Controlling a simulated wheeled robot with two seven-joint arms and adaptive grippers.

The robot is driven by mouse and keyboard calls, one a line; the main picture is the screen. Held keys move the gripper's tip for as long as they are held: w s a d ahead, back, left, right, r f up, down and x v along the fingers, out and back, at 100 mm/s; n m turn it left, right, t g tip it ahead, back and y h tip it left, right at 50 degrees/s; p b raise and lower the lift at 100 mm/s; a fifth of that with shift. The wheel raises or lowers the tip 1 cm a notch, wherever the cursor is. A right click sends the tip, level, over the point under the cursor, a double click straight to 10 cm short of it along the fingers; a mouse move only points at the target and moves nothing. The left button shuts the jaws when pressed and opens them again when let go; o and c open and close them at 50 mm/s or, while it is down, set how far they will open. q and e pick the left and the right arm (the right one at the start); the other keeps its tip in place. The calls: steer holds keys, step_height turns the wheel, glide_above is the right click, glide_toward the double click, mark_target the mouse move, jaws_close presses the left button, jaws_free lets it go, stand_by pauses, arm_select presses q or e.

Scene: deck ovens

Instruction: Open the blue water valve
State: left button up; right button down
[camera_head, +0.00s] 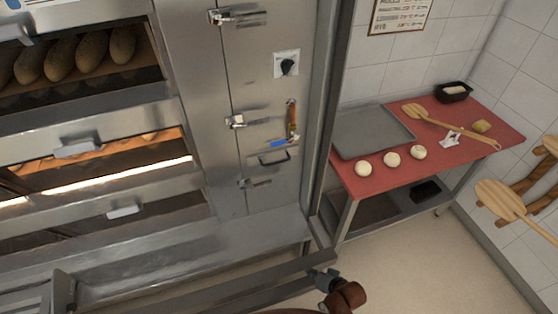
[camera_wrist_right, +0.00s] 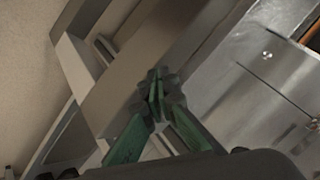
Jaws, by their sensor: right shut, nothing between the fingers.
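The blue water valve (camera_head: 279,143) shows as a small blue lever on the steel oven's front panel, just below a brass-coloured upright fitting (camera_head: 292,120). The lever lies nearly level, with a slight tilt. My right gripper (camera_head: 322,279) is low at the bottom of the head view, well below the valve and apart from it. In the right wrist view my right gripper (camera_wrist_right: 157,92) has its green fingers together and empty. I cannot make out the valve in the right wrist view. My left gripper is not in view.
A dark handle (camera_head: 274,159) sits just below the valve, and a black knob (camera_head: 287,66) above it. A steel ledge (camera_head: 225,240) juts out below the oven. A red table (camera_head: 362,187) with dough balls stands at the right. Floor (camera_head: 425,260) before it is clear.

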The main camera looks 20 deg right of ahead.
steer(key=w+a+r+m+t+y, duration=0.1)
steer(key=w+a+r+m+t, duration=0.2)
steer(key=w+r, duration=0.25)
steer(key=w+a+r+m+t+y+b, duration=0.1)
steer(key=w+a+r+m+t+y, duration=0.1)
steer(key=w+a+r+m, duration=0.3)
steer(key=w+a+r+m+t+y, duration=0.1)
steer(key=w+r+m+t, duration=0.15)
steer(key=r, duration=0.45)
arm_select(q)
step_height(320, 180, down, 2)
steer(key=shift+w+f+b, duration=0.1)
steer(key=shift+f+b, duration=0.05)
steer(key=shift+b, duration=0.3)
arm_select(e)
steer(key=w+d+r+m+t+h, duration=0.2)
steer(key=r+m+t+h, duration=0.1)
steer(key=r+m, duration=0.4)
steer(key=w+d+r+m+t+h, duration=0.2)
steer(key=r+m+t, duration=0.4)
steer(key=m, duration=0.6)
step_height(320, 180, up, 2)
steer(key=shift+w+d+r+h, duration=0.15)
steer(key=shift+w+h, duration=0.2)
steer(key=shift+h, duration=0.05)
steer(key=shift+m, duration=0.25)
